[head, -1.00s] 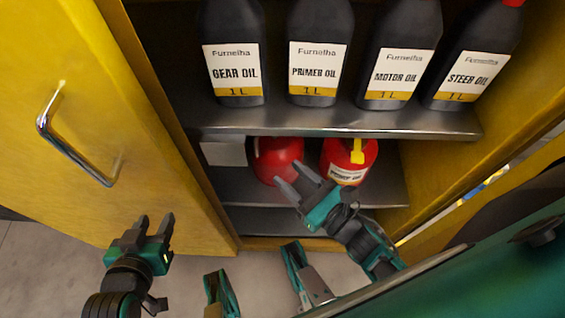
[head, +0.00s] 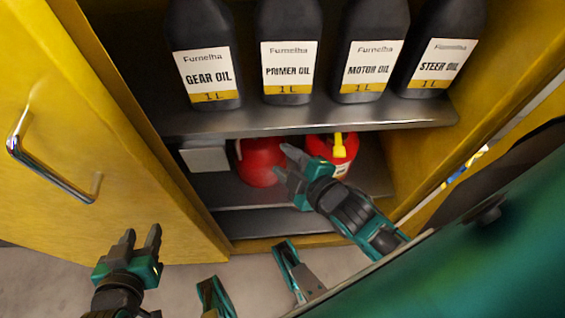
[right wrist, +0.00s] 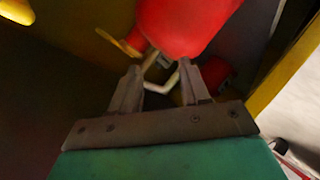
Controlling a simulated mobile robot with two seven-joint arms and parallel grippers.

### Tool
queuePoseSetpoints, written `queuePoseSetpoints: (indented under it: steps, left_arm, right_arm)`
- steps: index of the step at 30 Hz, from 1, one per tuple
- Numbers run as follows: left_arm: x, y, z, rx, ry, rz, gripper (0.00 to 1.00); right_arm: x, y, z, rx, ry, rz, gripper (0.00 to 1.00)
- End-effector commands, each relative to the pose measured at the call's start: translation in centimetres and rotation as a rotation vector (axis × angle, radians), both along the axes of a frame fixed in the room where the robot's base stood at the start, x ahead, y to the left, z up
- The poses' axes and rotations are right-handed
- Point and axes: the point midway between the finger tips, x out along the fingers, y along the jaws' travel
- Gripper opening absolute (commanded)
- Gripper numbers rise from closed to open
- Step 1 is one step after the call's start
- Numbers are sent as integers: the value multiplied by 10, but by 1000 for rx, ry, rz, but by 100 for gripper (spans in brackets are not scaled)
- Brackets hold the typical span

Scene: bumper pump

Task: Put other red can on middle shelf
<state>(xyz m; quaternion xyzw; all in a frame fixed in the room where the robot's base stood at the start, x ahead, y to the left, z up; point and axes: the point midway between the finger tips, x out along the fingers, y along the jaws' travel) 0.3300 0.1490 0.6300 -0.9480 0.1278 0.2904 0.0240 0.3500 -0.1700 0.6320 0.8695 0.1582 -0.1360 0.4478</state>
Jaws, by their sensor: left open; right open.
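A red can (head: 259,163) with its top hidden under the bottle shelf is in the cabinet. A second red can (head: 343,151) with a yellow spout and a white label stands to its right, partly hidden by my right arm. My right gripper (head: 284,163) is open and empty, reaching into the cabinet beside the left can; contact cannot be told. In the right wrist view a red can (right wrist: 185,22) is beyond the open fingers (right wrist: 160,88), with a smaller red shape (right wrist: 214,73) behind. My left gripper (head: 138,241) is open and empty by the door.
A metal shelf (head: 300,122) with several black oil bottles (head: 290,45) lies above the cans. A lower shelf surface (head: 270,222) shows beneath them. The yellow door (head: 60,130) with a metal handle (head: 40,160) stands open at left. A grey box (head: 205,157) is left of the cans.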

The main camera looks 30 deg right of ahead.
Motion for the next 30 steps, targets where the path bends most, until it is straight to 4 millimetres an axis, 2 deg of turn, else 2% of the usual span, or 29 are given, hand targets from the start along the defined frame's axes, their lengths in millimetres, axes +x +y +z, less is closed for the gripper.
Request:
queuePoseSetpoints:
  steps: [6, 12, 17, 30]
  left_arm:
    - [0, -1, 0, -3, 0, 2, 44]
    - [1, -1, 1, -5, -1, 3, 44]
    - [1, -1, 1, -6, -2, 3, 44]
    - [3, -1, 3, -5, -8, 3, 44]
  right_arm:
    - [-10, 11, 0, 462, 205, -187, 46]
    - [-18, 20, 0, 718, 335, -310, 46]
    - [-20, 22, -1, 781, 368, -344, 46]
    - [-20, 22, -1, 781, 366, -344, 46]
